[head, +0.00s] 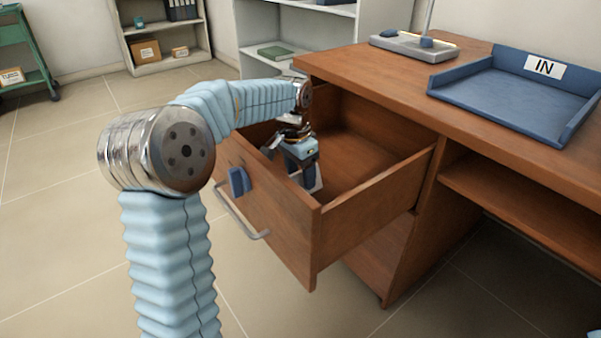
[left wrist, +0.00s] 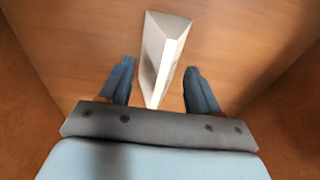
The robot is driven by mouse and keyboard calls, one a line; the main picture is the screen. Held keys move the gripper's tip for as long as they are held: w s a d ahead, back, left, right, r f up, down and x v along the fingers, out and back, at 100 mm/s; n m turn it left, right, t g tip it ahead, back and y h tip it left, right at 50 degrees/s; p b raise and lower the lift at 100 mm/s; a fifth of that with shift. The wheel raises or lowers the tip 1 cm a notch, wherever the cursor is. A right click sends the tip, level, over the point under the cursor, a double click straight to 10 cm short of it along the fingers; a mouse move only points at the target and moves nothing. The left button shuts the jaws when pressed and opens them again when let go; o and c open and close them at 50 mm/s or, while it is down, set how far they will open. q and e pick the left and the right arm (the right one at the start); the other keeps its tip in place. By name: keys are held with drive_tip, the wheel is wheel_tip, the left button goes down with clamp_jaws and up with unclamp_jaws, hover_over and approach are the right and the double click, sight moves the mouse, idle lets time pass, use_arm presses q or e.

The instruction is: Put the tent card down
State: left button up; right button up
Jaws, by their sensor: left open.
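The tent card (left wrist: 165,50) is white and folded to a ridge. It stands on the wooden floor of the open drawer (head: 375,168), with one end between my left gripper's fingers. My left gripper (left wrist: 158,84) is open, with a gap between each blue finger and the card. In the head view my left gripper (head: 302,168) reaches down inside the drawer near its front. Only a small white part of the card (head: 317,184) shows there, the rest being hidden by the gripper and drawer front. My right gripper is not in view.
The drawer has a metal handle (head: 243,212) and a small dark blue piece (head: 239,181) on its front. On the desk (head: 400,82) lie a blue IN tray (head: 478,93) and a lamp base (head: 410,45). The drawer's back part is bare.

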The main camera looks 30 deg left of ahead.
sight(296, 173)
use_arm(q)
wheel_tip(296, 173, up, 12)
drive_tip(key=s+p, duration=0.1)
drive_tip(key=p, duration=0.1)
drive_tip(key=shift+s+a+f+p, duration=0.15)
drive_tip(key=shift+a+f+p, duration=0.05)
drive_tip(key=shift+a+p, duration=0.1)
